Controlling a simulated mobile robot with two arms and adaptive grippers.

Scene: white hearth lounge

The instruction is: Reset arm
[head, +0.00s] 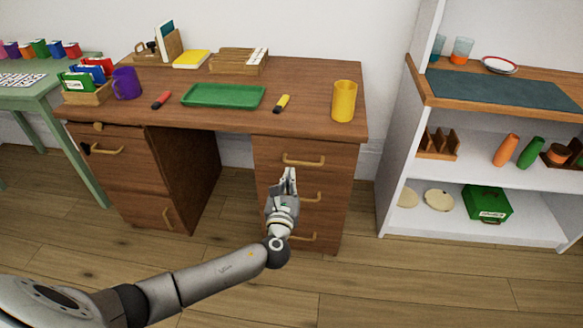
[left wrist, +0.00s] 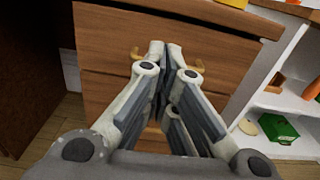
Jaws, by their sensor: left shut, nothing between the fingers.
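My left gripper (head: 288,178) is in front of the right-hand drawers of the brown desk (head: 222,144), below the desk top. Its fingers are shut and empty, pointing up and toward the drawer fronts. In the left wrist view my left gripper (left wrist: 166,50) is in front of a drawer front, with parts of a brass handle (left wrist: 137,53) showing on both sides of the fingers. I cannot tell whether the fingertips touch the drawer. My left arm reaches in from the lower left of the head view. My right gripper is in neither view.
On the desk are a green tray (head: 222,96), a yellow cup (head: 343,101), a purple mug (head: 126,83) and two markers. A white shelf (head: 398,150) stands right, a green table (head: 47,100) left. Wooden floor (head: 400,280) in front is clear.

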